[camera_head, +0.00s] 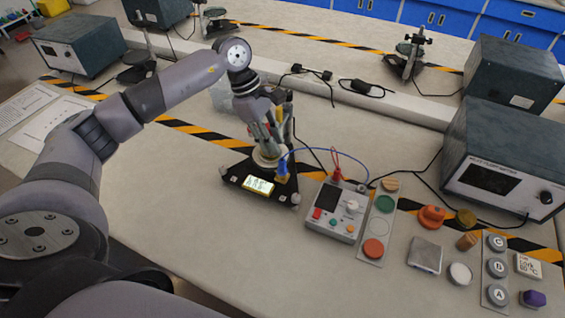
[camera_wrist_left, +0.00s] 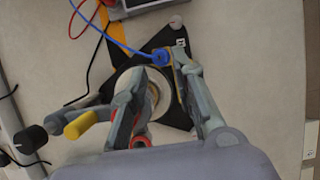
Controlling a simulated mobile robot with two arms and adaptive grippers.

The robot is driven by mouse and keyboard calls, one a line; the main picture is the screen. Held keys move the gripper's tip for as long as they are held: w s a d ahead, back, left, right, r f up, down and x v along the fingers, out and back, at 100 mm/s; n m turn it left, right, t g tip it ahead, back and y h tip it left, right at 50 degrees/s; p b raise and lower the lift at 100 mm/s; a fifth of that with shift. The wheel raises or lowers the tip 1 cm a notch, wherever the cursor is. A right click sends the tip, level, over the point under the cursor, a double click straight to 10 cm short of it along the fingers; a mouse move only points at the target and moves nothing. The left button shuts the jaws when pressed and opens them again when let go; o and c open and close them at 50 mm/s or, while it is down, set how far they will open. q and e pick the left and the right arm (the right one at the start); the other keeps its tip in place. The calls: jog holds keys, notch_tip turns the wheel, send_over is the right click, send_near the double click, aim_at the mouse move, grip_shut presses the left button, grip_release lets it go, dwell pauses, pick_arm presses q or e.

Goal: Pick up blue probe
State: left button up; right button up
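The blue probe (camera_head: 282,171) stands on or just above the black triangular base (camera_head: 236,180), with a blue wire running from it to the meter box (camera_head: 337,212). In the left wrist view the blue probe (camera_wrist_left: 160,57) shows beside the tip of the right-hand finger, inside the finger gap; I cannot tell if they touch. My left gripper (camera_head: 273,140) points down over the base. In the wrist view the left gripper (camera_wrist_left: 157,68) has its fingers apart, with a pale round post (camera_wrist_left: 153,92) of the base behind them. My right gripper is not in view.
A yellow knob (camera_wrist_left: 80,125) lies close to the left-hand finger. Discs and small blocks, such as an orange disc (camera_head: 373,248), lie right of the meter. A large grey instrument (camera_head: 503,177) stands at the right. The front bench between arm and base is clear.

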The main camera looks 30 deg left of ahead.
aim_at(281, 160)
pick_arm(q)
jog(key=shift+w+d+f, duration=0.1)
jog(key=shift+d+f, duration=0.15)
jog(key=shift+f, duration=0.4)
jog(key=shift+d+f, duration=0.1)
jog(key=shift+f, duration=0.2)
jog(key=shift+d+f, duration=0.1)
jog(key=shift+f, duration=0.05)
jog(key=shift+d+f+p, duration=0.1)
jog(key=shift+f+p, duration=0.2)
jog(key=shift+p, duration=0.25)
jog(key=p+x, duration=0.2)
jog(key=x, duration=0.1)
jog(key=shift+f, duration=0.8)
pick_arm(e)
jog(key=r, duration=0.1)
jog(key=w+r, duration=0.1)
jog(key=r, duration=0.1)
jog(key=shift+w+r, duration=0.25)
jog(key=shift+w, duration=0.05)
pick_arm(q)
grip_shut()
